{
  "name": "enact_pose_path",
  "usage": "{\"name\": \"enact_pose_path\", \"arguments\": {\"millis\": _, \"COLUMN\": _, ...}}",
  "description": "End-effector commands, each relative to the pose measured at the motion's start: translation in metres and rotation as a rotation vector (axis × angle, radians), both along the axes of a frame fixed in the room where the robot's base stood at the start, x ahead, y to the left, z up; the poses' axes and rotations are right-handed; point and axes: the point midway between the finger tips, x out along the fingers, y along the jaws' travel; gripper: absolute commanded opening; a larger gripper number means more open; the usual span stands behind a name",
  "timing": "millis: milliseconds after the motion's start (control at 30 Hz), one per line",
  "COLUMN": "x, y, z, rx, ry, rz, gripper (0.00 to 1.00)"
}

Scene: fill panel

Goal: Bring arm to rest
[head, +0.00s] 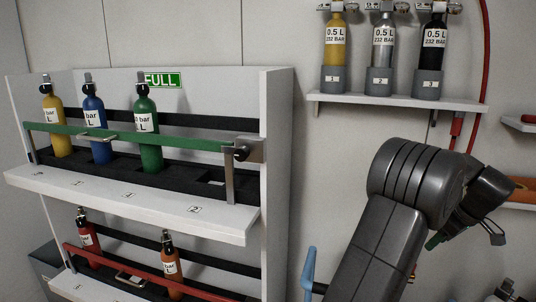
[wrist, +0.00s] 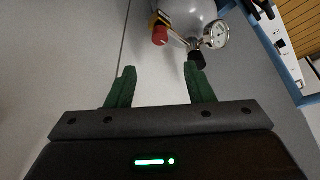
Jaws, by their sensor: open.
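My gripper (wrist: 160,70) shows in the wrist view with its two green fingers wide apart and nothing between them. Beyond the fingertips are a pressure gauge (wrist: 216,34), a red knob (wrist: 159,36) and a black fitting on a light grey rounded vessel (wrist: 188,12). The fingers look apart from these, though the right fingertip appears close to the black fitting. In the head view my dark arm is bent at the right, and its links hide most of the gripper.
A rack (head: 130,207) at left holds yellow, blue and green cylinders behind a green bar (head: 190,144). Red and orange cylinders stand on its lower shelf behind a red bar. A wall shelf (head: 340,104) carries three numbered cylinders. A red hose hangs near my arm.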

Motion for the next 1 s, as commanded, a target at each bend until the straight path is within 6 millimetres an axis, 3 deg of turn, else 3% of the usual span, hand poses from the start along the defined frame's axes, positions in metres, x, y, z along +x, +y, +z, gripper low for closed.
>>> {"name": "enact_pose_path", "arguments": {"millis": 33, "x": 0.005, "y": 0.004, "z": -0.016, "rx": 0.007, "ry": 0.005, "rz": 0.003, "gripper": 0.48}}
{"name": "enact_pose_path", "arguments": {"millis": 600, "x": 0.044, "y": 0.024, "z": -0.121, "rx": 0.005, "ry": 0.005, "rz": 0.004, "gripper": 0.48}}
{"name": "enact_pose_path", "arguments": {"millis": 1000, "x": 0.043, "y": 0.026, "z": -0.115, "rx": 0.005, "ry": 0.002, "rz": -0.345, "gripper": 0.48}}
